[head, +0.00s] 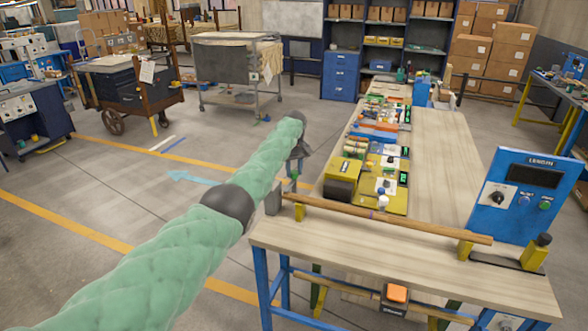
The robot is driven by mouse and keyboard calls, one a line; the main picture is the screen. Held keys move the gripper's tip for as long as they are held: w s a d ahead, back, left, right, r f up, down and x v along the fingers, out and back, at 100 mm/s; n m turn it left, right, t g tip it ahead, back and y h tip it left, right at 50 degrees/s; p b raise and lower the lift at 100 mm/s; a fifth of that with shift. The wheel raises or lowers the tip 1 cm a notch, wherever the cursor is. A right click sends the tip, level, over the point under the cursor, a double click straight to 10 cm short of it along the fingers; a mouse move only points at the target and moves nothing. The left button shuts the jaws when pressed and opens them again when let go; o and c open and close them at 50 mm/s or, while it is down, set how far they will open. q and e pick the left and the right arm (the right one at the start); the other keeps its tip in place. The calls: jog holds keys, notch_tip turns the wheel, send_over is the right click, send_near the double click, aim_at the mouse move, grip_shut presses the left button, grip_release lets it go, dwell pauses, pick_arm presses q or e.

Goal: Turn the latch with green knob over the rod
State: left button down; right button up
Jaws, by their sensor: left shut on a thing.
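A wooden rod (385,218) lies along the near edge of the workbench, resting on yellow supports (465,246) near its two ends. A grey block (273,200) stands at its left end. My left arm reaches in from the lower left, and my left gripper (294,172) points down just above the rod's left end. It is shut on a small green knob (294,176), which is mostly hidden by the fingers. The latch under the knob is too small and covered to tell how it is turned. My right gripper is not in view.
An orange button (397,293) sits on the bench front. Yellow trays with small parts (395,200) line the left side behind the rod. The bench top (445,170) right of them is clear.

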aim_at(294, 172)
pick_arm(q)
jog(key=shift+w+r+n, duration=0.1)
jog(key=shift+r+n, duration=0.05)
jog(key=shift+n, duration=0.35)
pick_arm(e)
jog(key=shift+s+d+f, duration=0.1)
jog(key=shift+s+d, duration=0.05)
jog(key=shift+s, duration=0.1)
pick_arm(q)
jog(key=c, duration=1)
grip_release()
jog(key=shift+r, duration=0.2)
notch_tip(294, 172, up, 5)
jog(key=shift+r+b, duration=0.2)
jog(key=shift+b, duration=1.05)
jog(key=shift+r, duration=0.9)
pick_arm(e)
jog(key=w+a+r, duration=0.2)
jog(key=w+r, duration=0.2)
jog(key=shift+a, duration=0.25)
pick_arm(q)
jog(key=shift+f, duration=0.1)
